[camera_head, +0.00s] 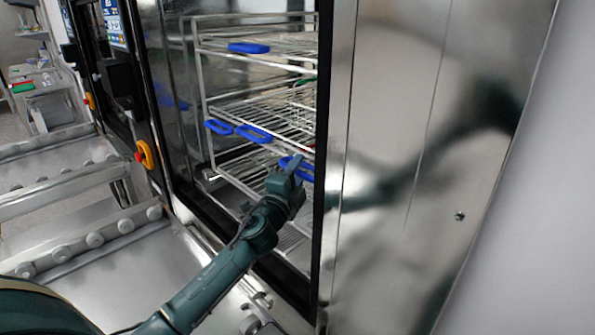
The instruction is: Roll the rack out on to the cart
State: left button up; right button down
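The rack (203,88) is a tall silver wire frame with several shelf levels. It stands inside the open washer chamber (172,62), and blue handle-like pieces (249,47) are on its levels. My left arm reaches in from the bottom left. My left gripper (294,166) is at the rack's front, right beside a blue piece (306,172) on the lower level. The gripper hides part of that piece, and I cannot tell whether its fingers are shut on it. The cart (110,270), a steel bed with rollers along its side, stands in front of the opening. My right gripper is out of view.
A shiny steel panel (400,150) closes off the right side of the opening, with a black door frame edge (331,150). An orange and red knob (145,155) sits on the left door post. More roller rails (60,187) and a bench with bottles (40,85) are at the far left.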

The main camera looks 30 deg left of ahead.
pick_arm(q)
jog(key=shift+c, duration=0.4)
grip_shut()
jog(key=shift+r, duration=0.1)
